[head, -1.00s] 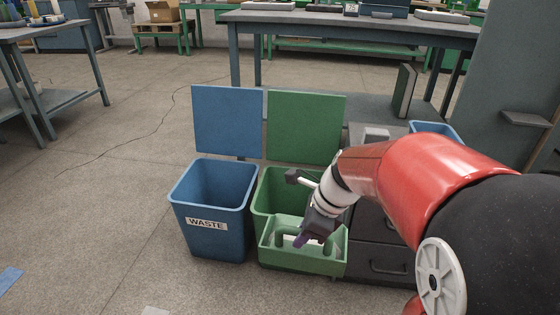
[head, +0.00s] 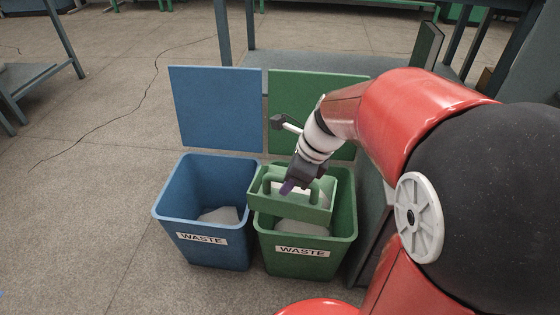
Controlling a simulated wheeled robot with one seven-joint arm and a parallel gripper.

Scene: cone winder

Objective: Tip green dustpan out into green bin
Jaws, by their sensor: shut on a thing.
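The green dustpan (head: 290,207) is a box-like pan with an arched handle, and it hangs over the mouth of the green bin (head: 342,234). My gripper (head: 288,187) is shut on its handle. The pan looks roughly level, and something pale shows inside it at the right, partly hidden by the gripper. The green bin stands open with a WASTE label on its front. A pale thing lies inside it below the pan. The pan covers much of the bin's opening.
A blue WASTE bin (head: 175,221) with pale contents stands close at the left. Raised blue (head: 217,110) and green (head: 355,88) panels stand behind the bins. A grey cabinet is at the right, partly behind my arm.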

